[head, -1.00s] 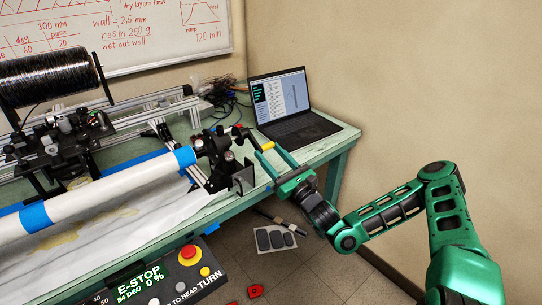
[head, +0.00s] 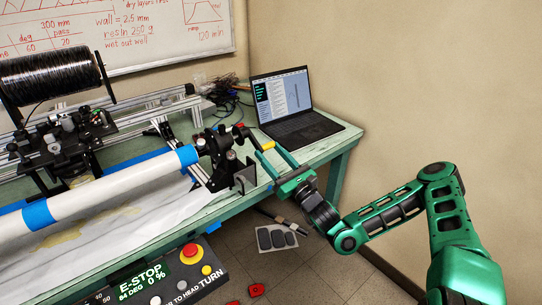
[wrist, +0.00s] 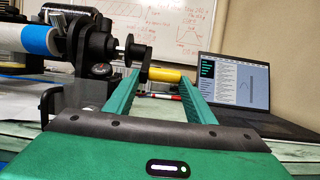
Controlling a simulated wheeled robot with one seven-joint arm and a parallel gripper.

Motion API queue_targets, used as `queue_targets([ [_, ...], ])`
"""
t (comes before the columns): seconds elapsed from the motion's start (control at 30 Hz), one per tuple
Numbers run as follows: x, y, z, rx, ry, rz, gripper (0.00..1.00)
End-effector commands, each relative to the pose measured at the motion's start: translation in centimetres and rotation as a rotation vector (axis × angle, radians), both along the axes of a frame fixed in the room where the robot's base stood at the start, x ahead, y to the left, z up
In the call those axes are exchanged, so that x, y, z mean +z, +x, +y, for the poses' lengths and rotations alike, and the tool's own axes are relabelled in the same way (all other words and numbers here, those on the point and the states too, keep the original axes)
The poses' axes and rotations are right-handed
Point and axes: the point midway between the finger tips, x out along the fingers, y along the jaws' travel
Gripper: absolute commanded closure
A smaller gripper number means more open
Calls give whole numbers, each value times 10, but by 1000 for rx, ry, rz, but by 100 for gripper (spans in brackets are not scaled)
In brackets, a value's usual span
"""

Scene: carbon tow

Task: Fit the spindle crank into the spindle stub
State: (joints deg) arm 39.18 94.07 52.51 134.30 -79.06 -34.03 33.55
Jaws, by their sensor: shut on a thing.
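The spindle crank has a yellow handle (head: 268,146) and a black arm (head: 250,138). My gripper (head: 272,158) is shut on the yellow handle, which also shows across the fingers in the wrist view (wrist: 170,75). The crank's black arm (wrist: 143,63) stands at the left finger, beside the handle. The spindle stub (wrist: 124,51), a silver shaft with a round disc on the black spindle head, points at the crank's upper end. The two look in line and very close. I cannot tell whether the crank is seated on the stub or just in front of it.
A white tube with blue tape (head: 110,188) runs left from the spindle head. An open laptop (head: 293,112) stands behind my gripper on the green bench (head: 340,140). A black bracket (head: 243,176) sits below the stub. A control box (head: 165,280) is at the front.

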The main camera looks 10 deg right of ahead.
Motion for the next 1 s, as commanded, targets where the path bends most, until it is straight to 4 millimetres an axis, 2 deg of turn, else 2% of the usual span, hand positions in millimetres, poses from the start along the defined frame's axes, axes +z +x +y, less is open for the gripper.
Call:
queue_targets([
  [1.0, 0, -4, 6, 0, 1, 0, 78],
])
